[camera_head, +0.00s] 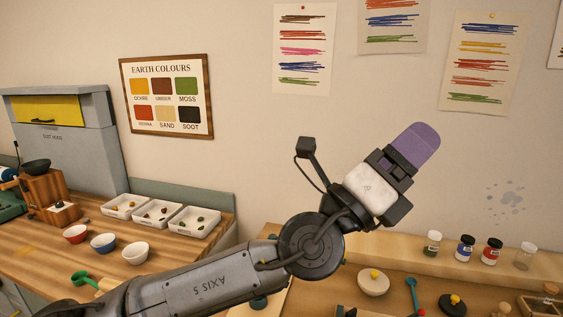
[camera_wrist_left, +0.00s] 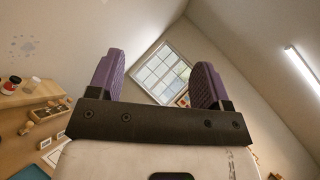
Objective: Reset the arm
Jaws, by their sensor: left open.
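My left gripper (camera_head: 409,151) is raised in front of the wall, pointing up and to the right in the head view. Its purple fingers stand apart in the left wrist view (camera_wrist_left: 158,80), with nothing between them. Behind the gap are a window (camera_wrist_left: 160,75) and the walls of the room. My left arm reaches in from the lower left, above the tables and touching nothing that I can see. My right gripper is not in view.
A wooden table (camera_head: 30,240) at left holds white trays (camera_head: 192,222), bowls (camera_head: 134,250) and a grey cabinet (camera_head: 65,135). A shelf at right carries several jars (camera_head: 465,248).

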